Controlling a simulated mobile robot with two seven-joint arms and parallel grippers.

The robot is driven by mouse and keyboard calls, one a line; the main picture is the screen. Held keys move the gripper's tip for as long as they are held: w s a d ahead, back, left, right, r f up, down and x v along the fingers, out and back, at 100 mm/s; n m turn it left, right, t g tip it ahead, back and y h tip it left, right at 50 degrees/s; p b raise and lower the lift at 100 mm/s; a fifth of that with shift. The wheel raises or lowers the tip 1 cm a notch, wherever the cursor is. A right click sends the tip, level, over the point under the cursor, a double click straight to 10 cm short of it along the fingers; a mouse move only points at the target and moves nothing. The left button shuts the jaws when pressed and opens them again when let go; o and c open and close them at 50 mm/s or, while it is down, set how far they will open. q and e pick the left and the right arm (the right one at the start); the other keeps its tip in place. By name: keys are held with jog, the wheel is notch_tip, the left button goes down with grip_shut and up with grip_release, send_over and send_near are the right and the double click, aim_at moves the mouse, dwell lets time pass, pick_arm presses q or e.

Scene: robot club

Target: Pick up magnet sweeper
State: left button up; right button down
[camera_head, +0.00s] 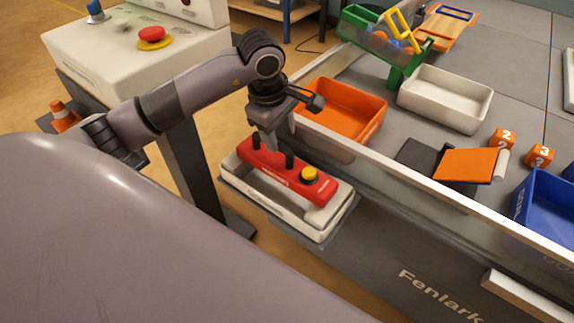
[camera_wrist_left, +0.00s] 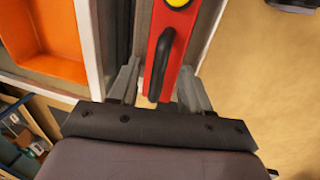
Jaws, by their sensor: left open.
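The magnet sweeper (camera_head: 278,176) is a red bar with black handle parts and a yellow knob (camera_head: 309,174) at its near right end. It lies in a white tray (camera_head: 318,232) on the side of the table. In the left wrist view the red sweeper (camera_wrist_left: 167,60) runs up the middle with its black handle (camera_wrist_left: 160,66) on top. My left gripper (camera_head: 270,140) points down over the sweeper's far left end. Its fingers (camera_wrist_left: 153,88) are open, one on each side of the handle end. Whether they touch it, I cannot tell. My right gripper is not in view.
On the table stand an orange bin (camera_head: 345,105), a white bin (camera_head: 445,98), a blue bin (camera_head: 548,209) and a green rack (camera_head: 352,30). Orange numbered cubes (camera_head: 503,138) lie on the right. A white cabinet with a red button (camera_head: 151,35) stands behind my left arm.

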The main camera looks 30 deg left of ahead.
aim_at(280, 145)
pick_arm(q)
jog(key=f, duration=0.3)
jog(key=w+f, duration=0.1)
jog(key=f, duration=0.1)
jog(key=shift+a+f, duration=0.2)
jog(key=shift+f, duration=0.05)
grip_shut()
jog(key=shift+r, duration=0.1)
dwell(1.1)
